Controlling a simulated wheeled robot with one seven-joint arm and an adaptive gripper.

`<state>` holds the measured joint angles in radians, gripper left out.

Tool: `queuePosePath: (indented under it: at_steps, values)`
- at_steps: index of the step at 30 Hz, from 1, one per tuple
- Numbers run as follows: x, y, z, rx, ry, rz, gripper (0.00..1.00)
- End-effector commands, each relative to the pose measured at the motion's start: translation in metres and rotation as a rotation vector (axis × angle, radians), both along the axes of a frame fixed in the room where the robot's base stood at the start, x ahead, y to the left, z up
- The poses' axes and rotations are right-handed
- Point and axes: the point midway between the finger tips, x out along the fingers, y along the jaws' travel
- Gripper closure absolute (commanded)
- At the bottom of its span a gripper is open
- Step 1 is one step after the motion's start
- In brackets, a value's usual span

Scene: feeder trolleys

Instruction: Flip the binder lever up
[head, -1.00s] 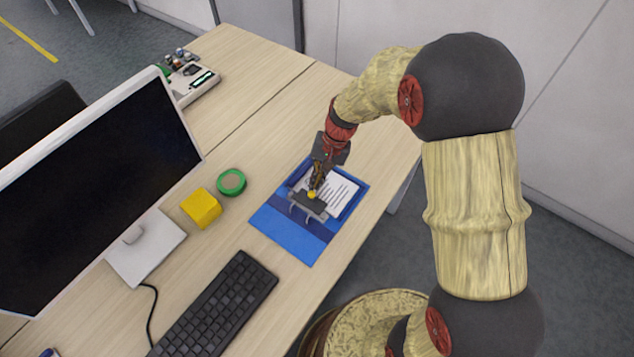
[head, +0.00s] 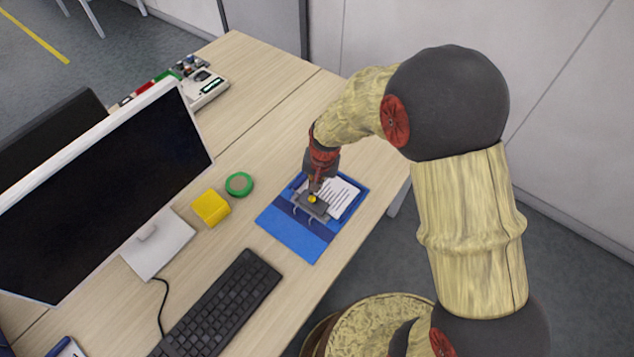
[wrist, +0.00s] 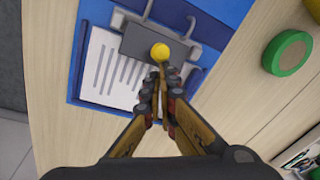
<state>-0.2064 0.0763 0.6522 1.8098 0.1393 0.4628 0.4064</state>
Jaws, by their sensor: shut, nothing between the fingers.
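The blue binder (head: 296,243) lies open on the desk with a printed white sheet (head: 345,194) in it. Its grey metal mechanism (head: 307,206) has curved rings and a lever tipped with a yellow knob (head: 312,199). In the wrist view the yellow knob (wrist: 160,52) stands over the dark grey plate (wrist: 133,41). My gripper (wrist: 161,72) is shut and empty, its fingertips right at the knob's near side. Whether they touch it I cannot tell. In the head view my gripper (head: 315,186) is partly hidden by its own wrist.
A green tape roll (head: 239,184) and a yellow block (head: 211,208) lie left of the binder. A keyboard (head: 222,308) and a monitor (head: 110,190) stand further left. The desk right of the binder is a narrow clear strip to its edge.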

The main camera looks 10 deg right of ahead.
Motion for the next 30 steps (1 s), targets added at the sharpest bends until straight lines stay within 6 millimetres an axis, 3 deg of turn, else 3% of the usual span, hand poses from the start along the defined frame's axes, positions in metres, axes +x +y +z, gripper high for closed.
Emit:
queuePosePath:
  at_steps: [12,30]
  values:
    - [-0.018,0.017,0.013,0.000,0.003,0.001,1.00]
    - [-0.043,0.042,0.010,0.000,0.003,0.001,1.00]
